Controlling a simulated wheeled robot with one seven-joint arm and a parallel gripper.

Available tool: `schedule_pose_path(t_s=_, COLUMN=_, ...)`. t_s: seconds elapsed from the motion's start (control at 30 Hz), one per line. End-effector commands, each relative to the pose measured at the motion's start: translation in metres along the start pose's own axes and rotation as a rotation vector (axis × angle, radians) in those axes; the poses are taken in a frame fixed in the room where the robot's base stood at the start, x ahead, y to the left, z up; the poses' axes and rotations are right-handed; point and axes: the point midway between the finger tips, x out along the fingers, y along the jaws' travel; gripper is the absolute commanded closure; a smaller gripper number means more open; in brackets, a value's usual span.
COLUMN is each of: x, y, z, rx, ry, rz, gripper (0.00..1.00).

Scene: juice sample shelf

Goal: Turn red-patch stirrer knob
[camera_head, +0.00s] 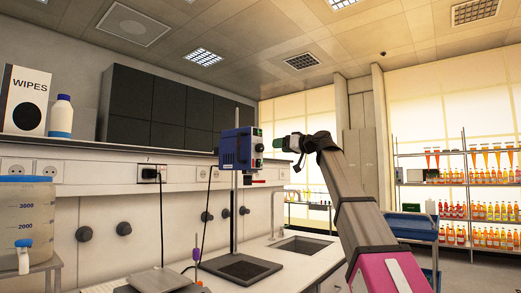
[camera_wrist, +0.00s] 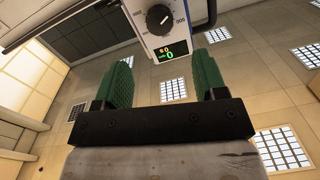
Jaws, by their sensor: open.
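The overhead stirrer (camera_head: 237,149) is a blue box with a pale front panel, clamped on an upright rod. Its dark round knob (camera_wrist: 159,19), with a white pointer, shows at the top of the wrist view. A lit display (camera_wrist: 171,52) below it has orange and green digits. My gripper (camera_wrist: 164,72) has two green fingers spread apart with nothing between them. The knob lies beyond the fingertips, roughly between their lines, and they do not touch it. In the head view my gripper (camera_head: 281,143) is just right of the panel.
The stand's dark base plate (camera_head: 241,267) is on the white bench, near a sink (camera_head: 301,245). A water container (camera_head: 27,222), wipes box (camera_head: 24,101) and bottle (camera_head: 61,116) are at the left. A bottle shelf (camera_head: 456,186) stands far right. The air around my gripper looks clear.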

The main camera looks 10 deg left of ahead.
Motion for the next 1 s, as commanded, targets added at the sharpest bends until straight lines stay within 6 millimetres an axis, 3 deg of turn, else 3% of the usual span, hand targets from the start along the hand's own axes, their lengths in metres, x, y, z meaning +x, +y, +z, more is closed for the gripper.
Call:
schedule_pose_path(t_s=0.3, x=0.058, y=0.001, z=-0.001, rx=0.000, ry=-0.001, rz=-0.001, gripper=0.35)
schedule_pose_path(t_s=0.5, x=0.084, y=0.001, z=0.000, rx=0.001, ry=-0.001, rz=0.000, gripper=0.35)
schedule_pose_path(t_s=0.97, x=0.094, y=0.001, z=0.000, rx=0.000, ry=-0.001, rz=0.001, gripper=0.35)
schedule_pose_path(t_s=1.0, x=0.094, y=0.001, z=0.001, rx=0.000, ry=-0.001, rz=0.001, gripper=0.45)
